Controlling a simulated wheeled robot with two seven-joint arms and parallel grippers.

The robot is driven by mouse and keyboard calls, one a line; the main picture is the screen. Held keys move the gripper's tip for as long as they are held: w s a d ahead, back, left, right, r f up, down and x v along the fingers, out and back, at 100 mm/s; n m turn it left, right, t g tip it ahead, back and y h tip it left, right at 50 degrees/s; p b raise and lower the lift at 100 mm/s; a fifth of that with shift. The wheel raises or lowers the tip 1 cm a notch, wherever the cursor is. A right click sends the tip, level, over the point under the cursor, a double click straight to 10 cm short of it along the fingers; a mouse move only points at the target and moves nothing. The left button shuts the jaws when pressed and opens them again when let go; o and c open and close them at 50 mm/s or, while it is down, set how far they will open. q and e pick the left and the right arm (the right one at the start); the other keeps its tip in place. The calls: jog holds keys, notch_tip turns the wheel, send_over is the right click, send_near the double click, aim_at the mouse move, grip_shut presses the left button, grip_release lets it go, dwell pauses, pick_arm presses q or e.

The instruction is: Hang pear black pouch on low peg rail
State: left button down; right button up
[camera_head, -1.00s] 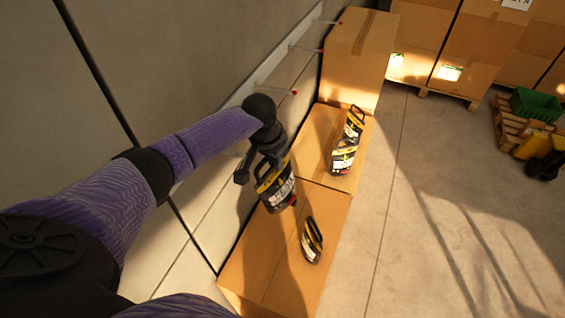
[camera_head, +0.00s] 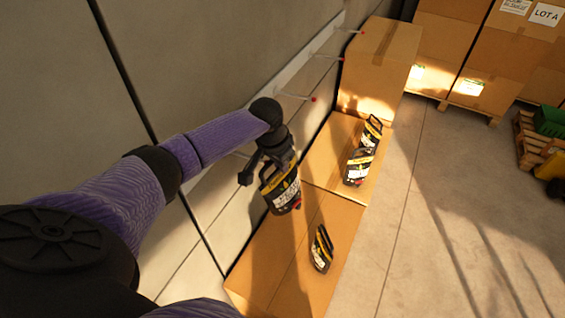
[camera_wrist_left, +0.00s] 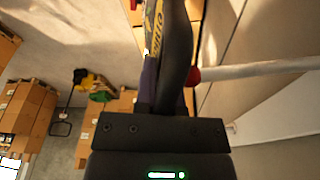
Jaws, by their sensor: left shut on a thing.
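My left gripper (camera_head: 268,168) is shut on a black pouch (camera_head: 284,194) with a yellow band and white label. It hangs in the air over the cardboard boxes; its flavour is not readable. Part of it shows at the top of the left wrist view (camera_wrist_left: 153,28), beside a dark finger. The peg rail (camera_head: 306,58) is a pale strip on the wall. Its thin pegs (camera_head: 295,97) have red tips. The nearest peg is just beyond the gripper and to its right. In the left wrist view a pale peg (camera_wrist_left: 255,70) lies right of the finger. My right gripper is not in view.
Two similar pouches (camera_head: 357,168) stand on a box (camera_head: 335,133) below the rail. Another pouch (camera_head: 321,250) is on the nearer box (camera_head: 265,275). A taller box (camera_head: 378,68) stands under the far pegs. The floor at right is largely clear, with loaded pallets behind.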

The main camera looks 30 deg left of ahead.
pick_arm(q)
jog(key=a, duration=0.5)
jog(key=shift+s+a+b, duration=0.1)
jog(key=shift+s+b, duration=0.15)
jog(key=shift+b, duration=0.05)
dwell(0.4)
jog(key=shift+p, duration=0.45)
